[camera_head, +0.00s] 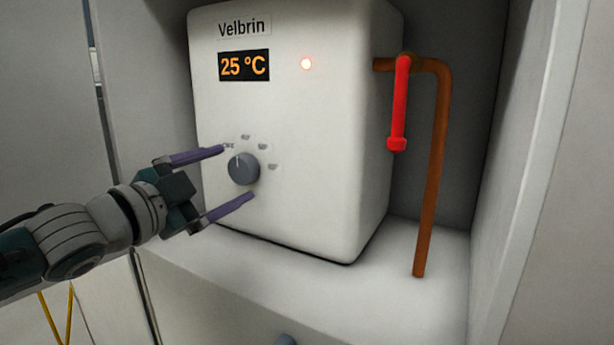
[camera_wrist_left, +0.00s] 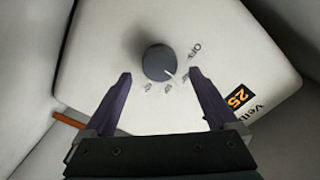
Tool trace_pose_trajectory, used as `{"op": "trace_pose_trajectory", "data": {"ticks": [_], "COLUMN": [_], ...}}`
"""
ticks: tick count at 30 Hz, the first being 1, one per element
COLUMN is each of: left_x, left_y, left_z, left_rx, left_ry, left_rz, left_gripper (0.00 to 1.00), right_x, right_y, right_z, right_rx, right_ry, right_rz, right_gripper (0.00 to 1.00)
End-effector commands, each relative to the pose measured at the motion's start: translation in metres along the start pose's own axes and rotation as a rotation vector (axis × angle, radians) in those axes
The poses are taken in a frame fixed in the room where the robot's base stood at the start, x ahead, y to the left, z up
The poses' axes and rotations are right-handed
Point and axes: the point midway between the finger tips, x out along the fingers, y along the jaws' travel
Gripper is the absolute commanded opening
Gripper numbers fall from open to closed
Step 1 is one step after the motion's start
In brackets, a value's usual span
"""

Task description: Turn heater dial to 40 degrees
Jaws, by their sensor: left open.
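The heater (camera_head: 300,130) is a white box marked Velbrin. In the left wrist view the dial (camera_wrist_left: 157,63) lies just beyond the open fingertips (camera_wrist_left: 168,75), apparently untouched. My right gripper is not in view.
A copper pipe (camera_head: 435,170) with a red lever handle (camera_head: 400,105) runs down beside the heater's right side. The heater stands on a pale shelf (camera_head: 395,285) in a recess, with a side wall (camera_head: 515,130) at right. The shelf front is clear.

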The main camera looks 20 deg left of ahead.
Motion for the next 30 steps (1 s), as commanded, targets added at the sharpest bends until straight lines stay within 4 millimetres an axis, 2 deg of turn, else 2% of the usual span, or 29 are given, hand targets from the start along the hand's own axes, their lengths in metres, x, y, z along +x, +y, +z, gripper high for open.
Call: {"op": "trace_pose_trajectory", "data": {"ticks": [6,12,18,30], "left_x": [-0.04,-0.067,-0.075,-0.075], "left_y": [-0.001,0.0,0.0,0.0], "left_z": [-0.001,-0.001,-0.001,0.0], "left_rx": [-0.002,-0.001,0.001,0.0], "left_ry": [-0.002,-0.001,0.0,0.0], "left_rz": [0.003,0.002,0.0,0.0], "left_gripper": [0.92,0.92,0.92,0.92], "right_x": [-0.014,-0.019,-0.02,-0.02], "right_y": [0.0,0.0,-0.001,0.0], "right_z": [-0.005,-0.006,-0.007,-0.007], "right_rx": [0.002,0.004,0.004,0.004], "right_ry": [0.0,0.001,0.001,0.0], "right_rz": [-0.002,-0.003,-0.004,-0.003], "right_gripper": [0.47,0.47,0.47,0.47]}}
